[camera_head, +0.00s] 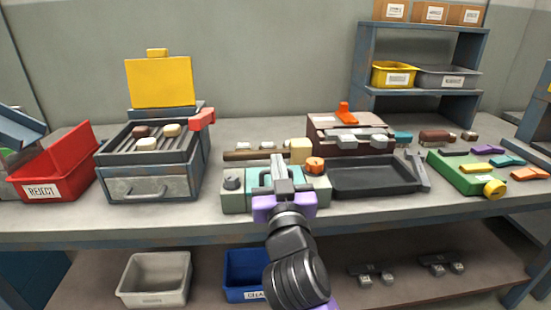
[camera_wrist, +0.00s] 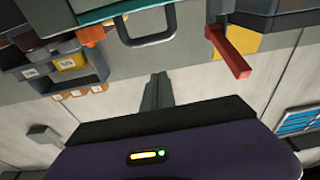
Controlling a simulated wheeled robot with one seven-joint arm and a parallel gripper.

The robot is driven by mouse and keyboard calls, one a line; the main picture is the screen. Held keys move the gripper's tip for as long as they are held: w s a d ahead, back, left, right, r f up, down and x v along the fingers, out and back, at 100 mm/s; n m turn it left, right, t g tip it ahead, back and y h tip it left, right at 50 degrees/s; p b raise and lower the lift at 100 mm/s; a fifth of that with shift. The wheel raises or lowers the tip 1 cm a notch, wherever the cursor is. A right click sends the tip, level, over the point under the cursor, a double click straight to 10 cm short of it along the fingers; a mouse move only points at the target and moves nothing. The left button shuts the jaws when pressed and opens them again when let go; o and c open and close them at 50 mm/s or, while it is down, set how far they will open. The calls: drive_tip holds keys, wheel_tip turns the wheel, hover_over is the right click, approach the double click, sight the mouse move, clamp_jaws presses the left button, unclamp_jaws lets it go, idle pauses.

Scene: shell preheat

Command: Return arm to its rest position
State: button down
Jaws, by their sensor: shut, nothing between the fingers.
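My arm reaches up from the bottom middle of the head view, with a purple wrist section. My gripper (camera_head: 278,164) is shut and empty, with its fingers pointing away over the bench. It overlaps the grey-green fixture (camera_head: 234,188) in the picture; I cannot tell whether they touch. In the wrist view, which looks upside down, my gripper (camera_wrist: 158,82) shows as closed dark fingers beyond the purple housing, with nothing held.
Left on the workbench (camera_head: 370,212) are a red REJECT bin (camera_head: 58,175) and a grill unit (camera_head: 150,185) with a raised yellow lid (camera_head: 160,82). Right are a black tray (camera_head: 373,178) and green block (camera_head: 462,177). A shelf (camera_head: 420,52) stands behind.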

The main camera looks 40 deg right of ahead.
drive_tip(key=r+v, duration=0.1)
drive_tip(key=v, duration=0.5)
drive_tip(key=shift+s+f, duration=0.15)
drive_tip(key=shift+f, duration=0.2)
drive_tip(key=shift+a, duration=0.1)
